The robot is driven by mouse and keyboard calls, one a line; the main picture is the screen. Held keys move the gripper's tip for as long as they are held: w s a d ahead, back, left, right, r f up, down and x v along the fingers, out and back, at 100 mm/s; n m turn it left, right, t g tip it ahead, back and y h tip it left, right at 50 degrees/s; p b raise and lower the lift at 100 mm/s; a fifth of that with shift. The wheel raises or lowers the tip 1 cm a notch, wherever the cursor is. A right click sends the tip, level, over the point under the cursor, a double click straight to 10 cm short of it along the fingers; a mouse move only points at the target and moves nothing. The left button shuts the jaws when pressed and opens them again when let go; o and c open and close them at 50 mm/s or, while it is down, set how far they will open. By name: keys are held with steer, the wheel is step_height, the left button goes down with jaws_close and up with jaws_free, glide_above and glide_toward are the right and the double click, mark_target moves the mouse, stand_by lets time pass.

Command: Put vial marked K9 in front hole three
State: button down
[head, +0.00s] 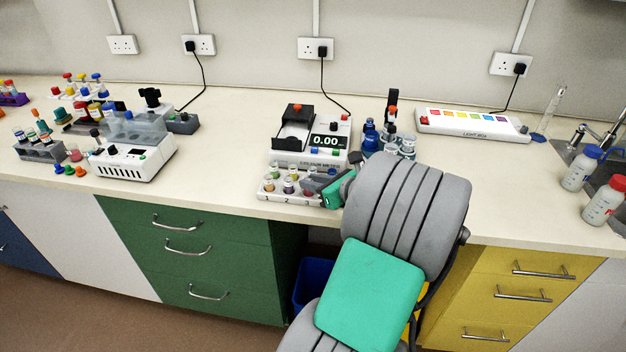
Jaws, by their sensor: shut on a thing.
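A white rack (275,195) stands at the bench's front edge, in front of the colour meter. Numbers 1 and 2 show on its front face; the right end is partly hidden by my gripper. Several small vials stand in it, including a yellowish one (268,185) and a dark one (288,186) in the front row. My gripper (312,186) is at the right end of the rack, with its jaws shut on a vial that is mostly hidden by the fingers. No K9 mark is readable at this size. I cannot tell whether the held vial is inside a hole.
The colour meter (330,141) reads 0.00 just behind the rack. A lightbox (470,124) lies further right. The bench left of the rack is clear up to a white instrument (125,168).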

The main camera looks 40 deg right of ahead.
steer(key=c, duration=1.3)
jaws_free()
steer(key=shift+o, duration=0.2)
